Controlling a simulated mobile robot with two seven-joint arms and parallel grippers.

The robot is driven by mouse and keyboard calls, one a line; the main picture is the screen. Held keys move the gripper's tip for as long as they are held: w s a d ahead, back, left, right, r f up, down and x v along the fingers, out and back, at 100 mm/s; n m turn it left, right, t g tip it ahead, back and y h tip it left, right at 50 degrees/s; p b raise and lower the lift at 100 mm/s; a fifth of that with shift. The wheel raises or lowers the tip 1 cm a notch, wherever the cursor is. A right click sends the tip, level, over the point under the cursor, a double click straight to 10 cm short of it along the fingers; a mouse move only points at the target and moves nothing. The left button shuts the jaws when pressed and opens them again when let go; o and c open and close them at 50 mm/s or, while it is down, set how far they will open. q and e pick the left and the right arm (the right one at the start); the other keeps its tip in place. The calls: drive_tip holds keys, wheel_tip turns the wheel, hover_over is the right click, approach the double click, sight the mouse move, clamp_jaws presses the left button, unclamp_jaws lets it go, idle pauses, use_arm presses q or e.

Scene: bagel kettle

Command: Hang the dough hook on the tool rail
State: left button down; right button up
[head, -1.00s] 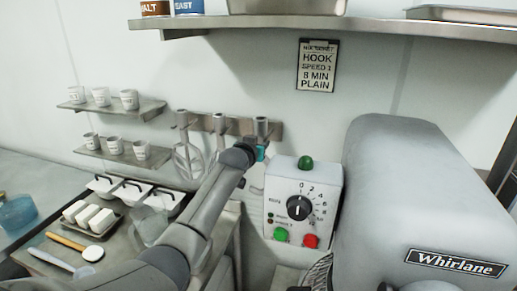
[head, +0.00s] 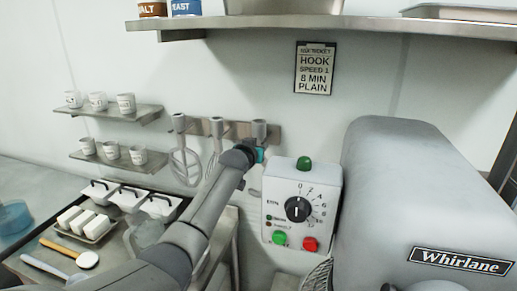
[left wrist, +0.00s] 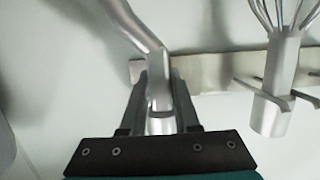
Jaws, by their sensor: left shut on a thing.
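The dough hook (left wrist: 138,26), a bent grey metal bar, sits between the fingers of my left gripper (left wrist: 158,92), which is shut on its shank. The steel tool rail (left wrist: 213,78) runs behind it in the left wrist view. In the head view my left gripper (head: 261,155) is at the right end of the tool rail (head: 239,127). I cannot tell whether the hook rests in the rail's holder. My right gripper is out of view.
The control box (head: 301,210) stands close right of my gripper, with the mixer (head: 420,190) beyond. A steel shelf (head: 300,24) spans overhead.

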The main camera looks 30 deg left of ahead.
use_arm(q)
drive_tip(key=shift+w+r, duration=0.2)
drive_tip(key=shift+r, duration=0.15)
idle(0.5)
drive_tip(key=c, duration=0.6)
unclamp_jaws()
drive_tip(key=shift+f, duration=0.2)
drive_tip(key=shift+o, duration=0.4)
drive_tip(key=shift+s+d+f, duration=0.1)
drive_tip(key=shift+d+f, duration=0.05)
drive_tip(key=shift+f, duration=0.2)
drive_tip(key=shift+o, duration=1.4)
drive_tip(key=shift+r, duration=0.1)
drive_tip(key=shift+s+r+p, duration=0.15)
drive_tip(key=shift+s+p, duration=0.15)
drive_tip(key=shift+p, duration=0.4)
drive_tip(key=shift+p+v, duration=0.95)
drive_tip(key=shift+p, duration=0.25)
